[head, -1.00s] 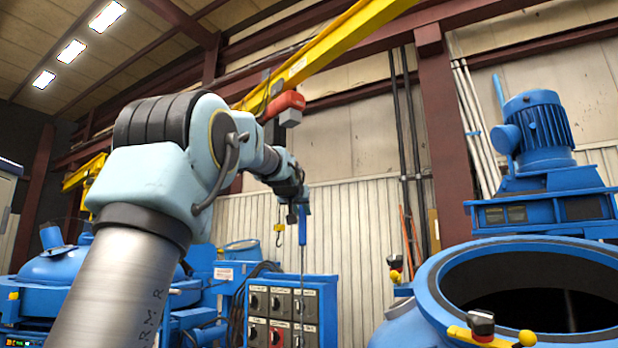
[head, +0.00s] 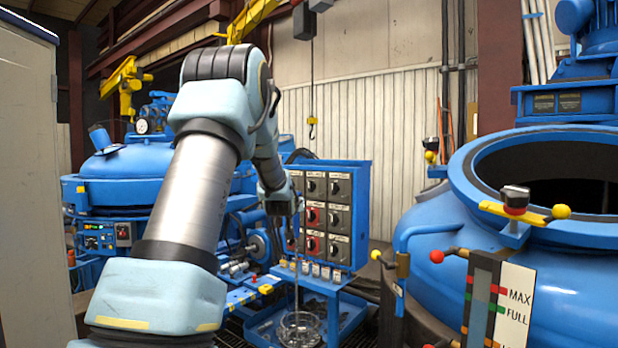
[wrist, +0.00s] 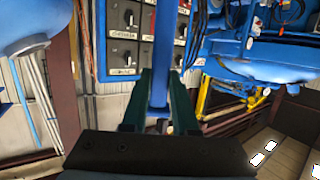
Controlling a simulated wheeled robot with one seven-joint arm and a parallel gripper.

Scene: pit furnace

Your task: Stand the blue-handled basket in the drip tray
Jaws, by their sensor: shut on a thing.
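In the wrist view my gripper (wrist: 160,98) is shut, its two dark green fingers on either side of the blue handle (wrist: 163,55). In the head view my gripper (head: 287,212) is in front of the control panel. A thin rod runs down from it to the round wire basket (head: 299,328). The basket hangs upright at the drip tray (head: 352,322), a blue tray with a dark inside below the panel. It overlaps the tray's left and front part. I cannot tell whether its bottom touches the tray. The wrist view does not show the basket.
The panel (head: 328,218) with several knobs stands right behind the rod, with a ledge (head: 345,274) under it. A large blue open furnace (head: 450,240) with yellow and red levers is at the right. Another blue vessel (head: 125,175) is at the left. A hook (head: 312,128) hangs behind.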

